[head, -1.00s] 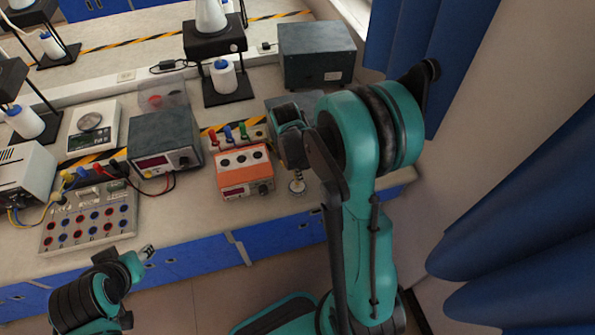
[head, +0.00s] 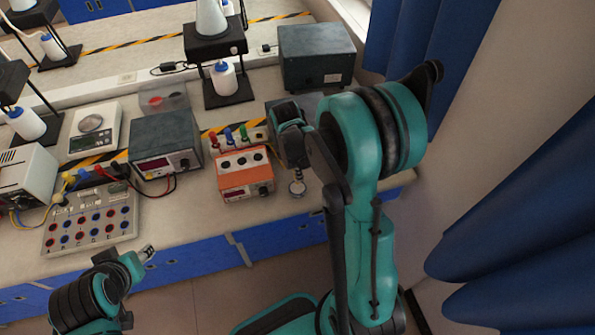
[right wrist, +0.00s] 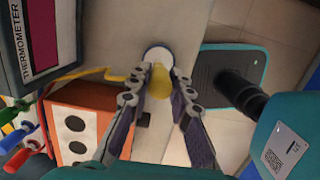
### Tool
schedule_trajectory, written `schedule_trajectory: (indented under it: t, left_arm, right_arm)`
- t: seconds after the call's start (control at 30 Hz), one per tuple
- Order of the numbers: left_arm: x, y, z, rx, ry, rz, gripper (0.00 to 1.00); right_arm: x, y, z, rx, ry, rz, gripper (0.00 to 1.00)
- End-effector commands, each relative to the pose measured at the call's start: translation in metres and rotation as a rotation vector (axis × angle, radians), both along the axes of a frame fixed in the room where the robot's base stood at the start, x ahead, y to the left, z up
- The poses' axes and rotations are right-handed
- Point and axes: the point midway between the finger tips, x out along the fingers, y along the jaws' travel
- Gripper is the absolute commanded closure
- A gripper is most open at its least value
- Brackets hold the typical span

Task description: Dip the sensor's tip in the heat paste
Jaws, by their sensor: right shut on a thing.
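My right gripper (right wrist: 160,82) is shut on a yellow piece (right wrist: 161,80), which looks like the sensor's handle; a yellow cable (right wrist: 88,73) runs toward it from the left. Just beyond the fingertips is a small round pot (right wrist: 154,50) with a pale rim, likely the heat paste; it also shows on the bench in the head view (head: 297,188). The sensor's tip is hidden, so I cannot tell whether it touches the paste. In the head view my right gripper (head: 296,165) points down over the pot. My left gripper (head: 148,253) is in front of the bench, apart from everything.
An orange box with three holes (head: 242,178) stands left of the pot, its coloured plugs behind it. Further left are a dark meter (head: 165,140), a terminal board (head: 90,222) and a scale (head: 95,128). A grey box (head: 315,55) stands behind. The bench's front edge is close.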

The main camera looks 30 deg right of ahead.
Motion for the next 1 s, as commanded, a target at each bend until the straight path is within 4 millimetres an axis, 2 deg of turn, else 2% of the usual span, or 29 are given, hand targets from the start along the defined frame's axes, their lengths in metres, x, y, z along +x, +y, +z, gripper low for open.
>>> schedule_trajectory:
  t: [0.1, 0.6, 1.0]
  left_arm:
    - [0.0, 0.0, 0.011, 0.0, 0.0, 0.0, 0.6]
    - [0.0, 0.0, 0.039, 0.0, 0.0, 0.0, 0.6]
    - [0.0, 0.0, 0.038, 0.0, 0.0, 0.0, 0.6]
  right_arm:
    - [0.0, 0.0, 0.014, 0.0, 0.0, 0.0, 1.0]
    - [0.0, 0.0, 0.054, -0.001, 0.0, 0.0, 1.0]
    - [0.0, 0.0, 0.054, -0.001, 0.0, 0.0, 1.0]
